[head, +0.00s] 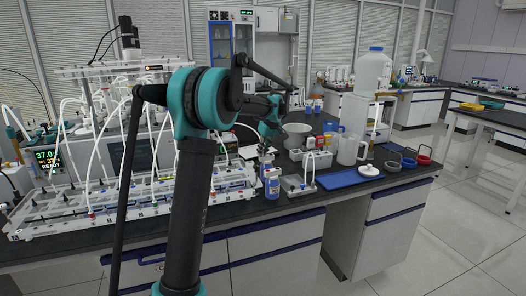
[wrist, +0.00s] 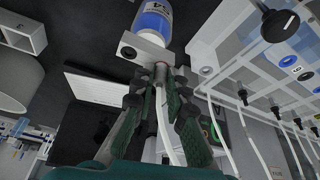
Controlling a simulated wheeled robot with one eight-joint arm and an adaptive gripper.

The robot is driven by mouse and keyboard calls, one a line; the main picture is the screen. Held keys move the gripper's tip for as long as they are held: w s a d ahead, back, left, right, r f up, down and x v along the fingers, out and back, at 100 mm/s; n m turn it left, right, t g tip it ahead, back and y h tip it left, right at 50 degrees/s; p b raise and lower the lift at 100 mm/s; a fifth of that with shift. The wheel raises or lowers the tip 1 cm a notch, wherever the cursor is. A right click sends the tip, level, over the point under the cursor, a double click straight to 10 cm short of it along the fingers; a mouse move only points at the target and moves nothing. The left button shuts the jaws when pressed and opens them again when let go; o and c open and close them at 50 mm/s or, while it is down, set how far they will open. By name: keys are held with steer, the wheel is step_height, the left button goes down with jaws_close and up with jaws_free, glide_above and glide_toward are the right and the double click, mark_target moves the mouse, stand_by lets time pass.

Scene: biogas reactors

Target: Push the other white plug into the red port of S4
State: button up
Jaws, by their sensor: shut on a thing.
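My gripper (wrist: 160,76) is shut on the end of a white tube (wrist: 165,130), seen in the wrist view. The white plug at that end is mostly hidden between the fingers, with a small reddish spot at the tips. The fingertips are close to a white block (wrist: 140,48) in front of a blue-labelled bottle (wrist: 154,22). I cannot tell whether the plug touches it. In the head view my gripper (head: 265,150) is above a blue-labelled bottle (head: 272,183), partly hidden by my arm. The red port of S4 cannot be made out.
A clear reactor rack (wrist: 255,75) with black knobs and a blue-ringed port (wrist: 288,61) is close on the right in the wrist view. In the head view a small stand (head: 298,185), a blue tray (head: 342,178) and a white jug (head: 350,149) stand right of my gripper.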

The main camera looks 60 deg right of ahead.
steer(key=o, duration=0.8)
steer(key=shift+o, duration=0.2)
steer(key=v, duration=1.2)
steer(key=shift+w+a, duration=0.1)
